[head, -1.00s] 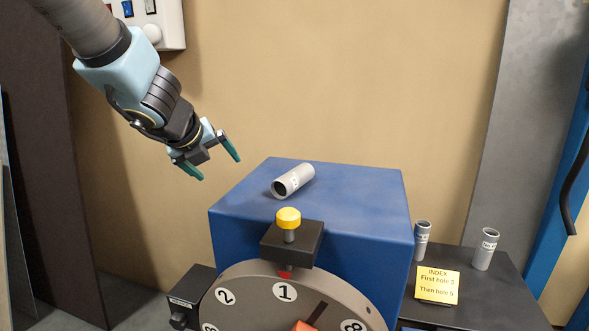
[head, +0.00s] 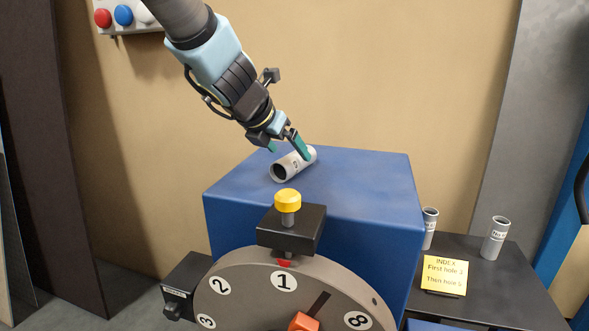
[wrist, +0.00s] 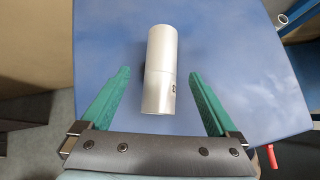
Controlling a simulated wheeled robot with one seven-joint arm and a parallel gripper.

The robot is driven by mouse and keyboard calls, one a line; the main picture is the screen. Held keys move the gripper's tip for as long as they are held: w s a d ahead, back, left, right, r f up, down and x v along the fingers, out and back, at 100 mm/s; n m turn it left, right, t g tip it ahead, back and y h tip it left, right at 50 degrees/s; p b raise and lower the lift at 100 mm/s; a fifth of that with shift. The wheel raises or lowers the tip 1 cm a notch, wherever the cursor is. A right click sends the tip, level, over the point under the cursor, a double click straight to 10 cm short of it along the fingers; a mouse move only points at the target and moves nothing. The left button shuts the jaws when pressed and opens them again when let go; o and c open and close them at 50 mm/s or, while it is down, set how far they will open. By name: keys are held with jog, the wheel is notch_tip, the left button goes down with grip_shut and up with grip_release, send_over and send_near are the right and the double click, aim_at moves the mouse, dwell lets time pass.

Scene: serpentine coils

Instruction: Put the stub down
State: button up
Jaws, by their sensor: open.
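The stub (head: 286,170) is a light grey hollow cylinder lying on its side on top of the blue box (head: 370,185). In the wrist view the stub (wrist: 161,70) lies between and ahead of the green fingertips, with a gap on each side. My gripper (head: 288,147) is open and empty, its fingers over the far end of the stub. In the wrist view the gripper (wrist: 160,75) spreads wide on both sides of it. I cannot tell from the head view whether a finger touches the stub.
Two more grey cylinders (head: 495,238) (head: 430,228) stand upright on a dark table (head: 490,290) at right, by a yellow note (head: 444,275). The box top's right side is clear.

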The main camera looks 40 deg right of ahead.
aim_at(290, 155)
jog(key=b+x, duration=0.1)
jog(key=x, duration=0.2)
jog(key=shift+d+f, duration=0.15)
jog(key=shift+f, duration=0.3)
grip_shut()
dwell(0.4)
jog(key=shift+r, duration=0.1)
